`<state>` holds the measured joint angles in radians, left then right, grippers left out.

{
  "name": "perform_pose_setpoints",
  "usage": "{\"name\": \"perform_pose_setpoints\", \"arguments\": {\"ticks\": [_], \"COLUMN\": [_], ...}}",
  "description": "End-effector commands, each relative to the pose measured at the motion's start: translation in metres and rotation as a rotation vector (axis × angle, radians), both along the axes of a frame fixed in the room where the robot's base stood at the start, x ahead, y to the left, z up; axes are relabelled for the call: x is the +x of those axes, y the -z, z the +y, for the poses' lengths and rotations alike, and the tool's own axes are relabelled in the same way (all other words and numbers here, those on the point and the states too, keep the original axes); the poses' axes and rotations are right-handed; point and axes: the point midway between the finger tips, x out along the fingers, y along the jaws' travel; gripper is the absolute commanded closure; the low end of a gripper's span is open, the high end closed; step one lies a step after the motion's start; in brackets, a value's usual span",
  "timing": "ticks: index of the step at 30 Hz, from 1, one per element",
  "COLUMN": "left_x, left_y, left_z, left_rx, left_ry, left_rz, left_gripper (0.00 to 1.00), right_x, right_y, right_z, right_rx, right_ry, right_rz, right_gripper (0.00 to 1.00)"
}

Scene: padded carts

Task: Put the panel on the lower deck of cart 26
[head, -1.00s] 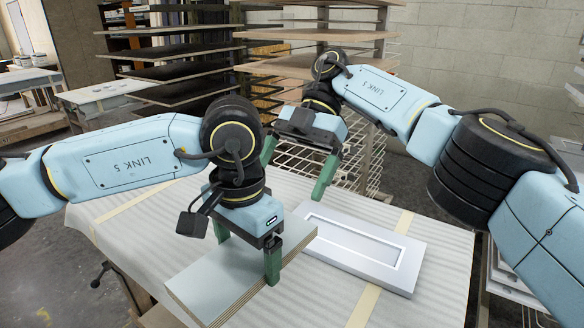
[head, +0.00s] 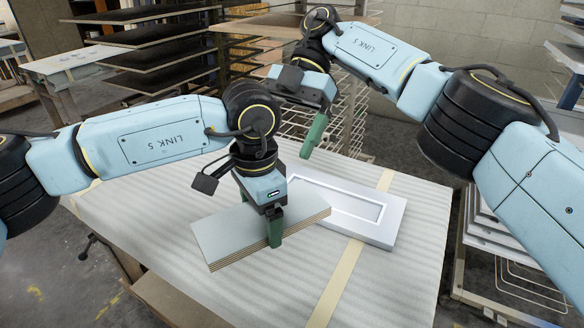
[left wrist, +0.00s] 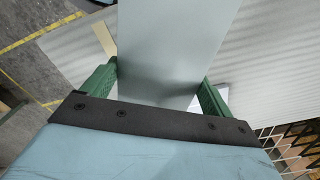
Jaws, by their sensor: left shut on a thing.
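A flat grey panel (head: 232,237) with layered plywood-coloured edges is in my left gripper (head: 258,218). The gripper's green fingers are shut on it from above. In the left wrist view the panel (left wrist: 175,45) lies between the two fingers and runs away from the gripper. It is over the padded cart top (head: 405,270); I cannot tell how high. It hides part of a white framed panel (head: 387,222) lying flat on that top. My right gripper (head: 290,120) hangs empty above the far side; one green finger shows. No cart number or lower deck is readable.
A tan strap (head: 333,285) crosses the padding. Tall racks of boards (head: 150,60) and a wire rack (head: 355,110) stand behind. A cart with stacked white panels (head: 490,235) is at the right. The padding's front is clear.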

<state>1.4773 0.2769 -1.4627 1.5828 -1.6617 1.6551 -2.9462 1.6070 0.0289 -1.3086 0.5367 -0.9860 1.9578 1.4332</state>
Motion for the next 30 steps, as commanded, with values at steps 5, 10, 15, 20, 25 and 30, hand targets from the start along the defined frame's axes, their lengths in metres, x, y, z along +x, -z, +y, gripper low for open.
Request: {"name": "perform_pose_setpoints", "arguments": {"ticks": [5, 10, 15, 20, 25, 30], "left_x": [0.0, 0.0, 0.0, 0.0, 0.0, 0.0], "left_y": [-0.001, -0.001, -0.001, -0.001, -0.001, -0.001], "left_z": [0.0, 0.0, 0.0, 0.0, 0.0, 0.0], "left_rx": [-0.002, -0.002, -0.002, -0.002, -0.001, -0.002], "left_ry": [-0.001, -0.002, -0.002, -0.002, -0.002, -0.002], "left_rz": [-0.001, -0.001, -0.001, -0.001, -0.002, -0.001], "left_gripper": [0.51, 0.51, 0.51, 0.51, 0.51, 0.51], "right_x": [0.006, 0.008, 0.007, 0.004, -0.005, -0.017], "right_y": [0.016, 0.025, 0.028, 0.033, 0.051, 0.075], "right_z": [-0.035, -0.064, -0.081, -0.081, -0.067, -0.046], "right_rx": [0.001, -0.002, -0.004, -0.005, -0.005, -0.004], "right_ry": [0.125, 0.245, 0.317, 0.337, 0.334, 0.334], "right_rz": [0.01, 0.004, -0.005, -0.005, -0.004, -0.004], "right_gripper": [0.0, 0.0, 0.0, 0.0, 0.0, 0.0]}}
